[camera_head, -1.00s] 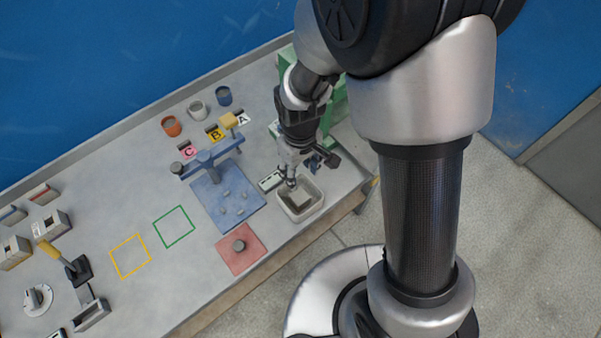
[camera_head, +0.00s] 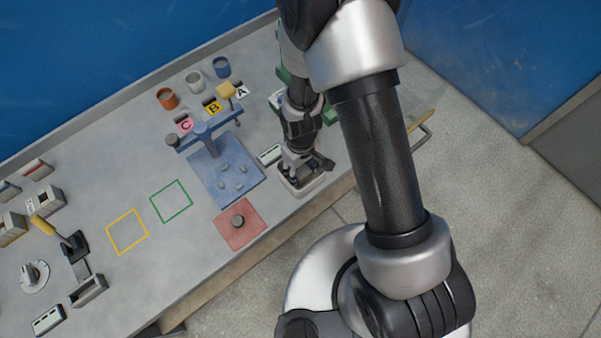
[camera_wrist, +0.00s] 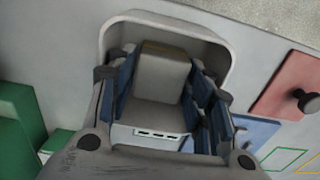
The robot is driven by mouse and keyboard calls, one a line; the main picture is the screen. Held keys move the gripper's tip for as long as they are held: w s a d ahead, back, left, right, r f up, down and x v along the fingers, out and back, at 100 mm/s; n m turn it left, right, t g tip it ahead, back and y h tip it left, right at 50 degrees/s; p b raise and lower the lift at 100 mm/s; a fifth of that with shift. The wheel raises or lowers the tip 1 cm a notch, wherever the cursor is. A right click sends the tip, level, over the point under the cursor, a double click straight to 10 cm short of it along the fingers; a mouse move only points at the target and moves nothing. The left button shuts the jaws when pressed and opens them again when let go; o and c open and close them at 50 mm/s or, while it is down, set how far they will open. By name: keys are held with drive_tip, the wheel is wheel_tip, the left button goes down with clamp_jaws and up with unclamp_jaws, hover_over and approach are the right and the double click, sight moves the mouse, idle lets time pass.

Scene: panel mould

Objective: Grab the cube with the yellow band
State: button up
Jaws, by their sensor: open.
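In the wrist view a pale grey-beige cube (camera_wrist: 163,75) sits in a white tray with rounded corners (camera_wrist: 222,62). A dull yellow-brown band (camera_wrist: 165,50) shows along its far edge. My gripper (camera_wrist: 162,88) is open, its blue-padded fingers on either side of the cube. I cannot tell whether either pad touches it. In the head view my gripper (camera_head: 299,172) is over the tray (camera_head: 310,188) and hides the cube.
A small display box (camera_head: 270,155) stands close beside the tray. A blue plate with pegs and a post (camera_head: 226,178) and a red plate with a knob (camera_head: 240,225) lie to the left. Green blocks (camera_wrist: 18,128) are near my gripper. Yellow and green outlined squares mark bare table.

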drive_tip(key=shift+f, duration=0.3)
drive_tip(key=shift+c, duration=0.3)
drive_tip(key=c, duration=0.7)
drive_tip(key=shift+r, duration=0.2)
